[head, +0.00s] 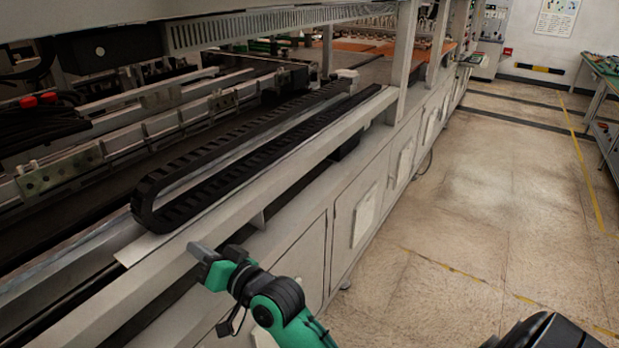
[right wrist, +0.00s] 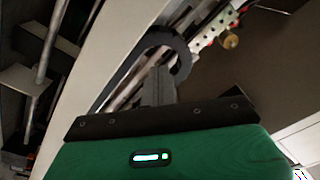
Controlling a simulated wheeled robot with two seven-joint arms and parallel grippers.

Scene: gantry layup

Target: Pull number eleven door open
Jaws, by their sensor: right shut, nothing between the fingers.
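A row of pale grey cabinet doors runs along the side of the long gantry machine. The nearest door (head: 306,262) is partly behind my right arm. Farther doors carry pale plates, such as one plate (head: 365,215) beyond the nearest door. I can read no numbers, so I cannot tell which is door eleven. My right gripper (head: 199,252) is shut and empty, in front of the machine's pale side rail in the head view. Its closed fingers also show in the right wrist view (right wrist: 158,88). It appears apart from the doors. My left gripper is not in view.
A black cable chain (head: 250,145) lies along the machine's top beside the pale rail (head: 270,180). A pale post (head: 404,60) rises from the rail. The tiled floor (head: 480,220) to the right is clear, with yellow lines. A green bench (head: 605,75) stands at far right.

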